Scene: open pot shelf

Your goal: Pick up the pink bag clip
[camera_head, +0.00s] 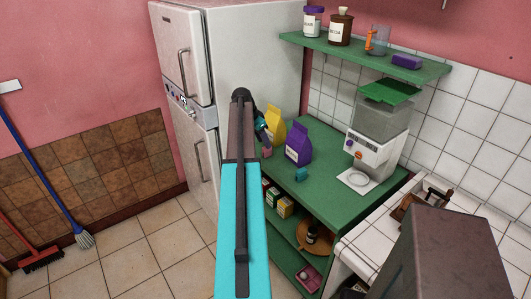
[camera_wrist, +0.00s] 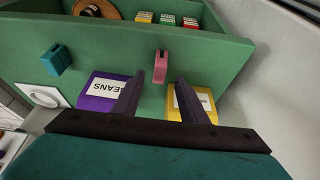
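The pink bag clip (camera_wrist: 160,66) stands on the green counter (camera_wrist: 120,47) near its edge, between the purple bag and the yellow bag as seen in the wrist view. A small pink part of the clip (camera_head: 267,152) shows beside my arm in the head view. My gripper (camera_wrist: 160,80) is open, with its two dark fingers apart. The clip shows in the gap between the fingertips, a little beyond them, and nothing is held. In the head view my gripper (camera_head: 264,131) is partly hidden by my arm, above the counter's far left end.
A purple bag (camera_head: 298,145) and a yellow bag (camera_head: 278,122) stand close to the gripper. A teal clip (camera_head: 301,174) is nearer the front edge. A grinder-like machine (camera_head: 374,152) stands right, under a wall shelf (camera_head: 340,50). The fridge (camera_head: 250,50) is behind left.

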